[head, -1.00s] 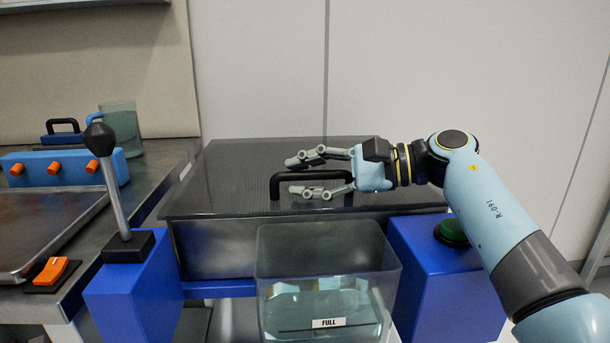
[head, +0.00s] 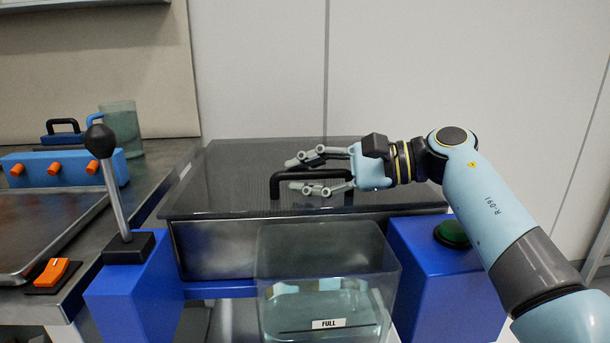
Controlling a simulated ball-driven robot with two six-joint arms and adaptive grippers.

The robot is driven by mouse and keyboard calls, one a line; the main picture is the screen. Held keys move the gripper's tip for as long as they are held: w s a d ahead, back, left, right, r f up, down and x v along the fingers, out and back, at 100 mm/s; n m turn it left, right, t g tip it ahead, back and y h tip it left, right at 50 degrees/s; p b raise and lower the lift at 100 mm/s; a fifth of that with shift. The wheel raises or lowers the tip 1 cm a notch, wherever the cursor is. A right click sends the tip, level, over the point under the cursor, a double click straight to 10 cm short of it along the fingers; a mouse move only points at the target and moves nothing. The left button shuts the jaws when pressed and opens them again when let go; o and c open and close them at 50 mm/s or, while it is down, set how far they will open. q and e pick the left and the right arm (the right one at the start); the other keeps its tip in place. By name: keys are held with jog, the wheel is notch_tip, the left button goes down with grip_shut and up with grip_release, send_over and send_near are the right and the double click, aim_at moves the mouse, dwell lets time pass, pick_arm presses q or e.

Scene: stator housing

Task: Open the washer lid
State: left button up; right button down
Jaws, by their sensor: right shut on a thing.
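The washer lid (head: 230,180) is a dark, see-through flat panel lying closed on the metal washer tub (head: 215,250). A black bar handle (head: 275,187) stands up from the lid near its front middle. My right gripper (head: 297,174) comes in from the right, with its fingers on either side of the handle's top bar, shut on it. The fingers hide part of the bar. My left gripper is not in view.
A clear container marked FULL (head: 328,285) holds liquid in front of the tub. A lever with a black knob (head: 100,141) stands at front left. A green button (head: 452,233) sits on a blue block at right. A bench with a blue box with orange knobs (head: 60,168) is at left.

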jog(key=w+r+m+g, duration=0.1)
jog(key=w+r, duration=0.3)
jog(key=r, duration=0.6)
jog(key=w+r+m+g+p, duration=0.1)
jog(key=w+r+m, duration=0.2)
jog(key=r, duration=0.7)
jog(key=shift+w+r+h, duration=0.3)
jog(key=shift+w+r, duration=0.05)
jog(key=shift+w, duration=0.8)
jog(key=c, duration=1.6)
grip_release()
jog(key=shift+f, duration=0.1)
jog(key=shift+o, duration=0.2)
jog(key=shift+d, duration=0.1)
jog(key=v, duration=1.2)
jog(key=shift+w, duration=0.15)
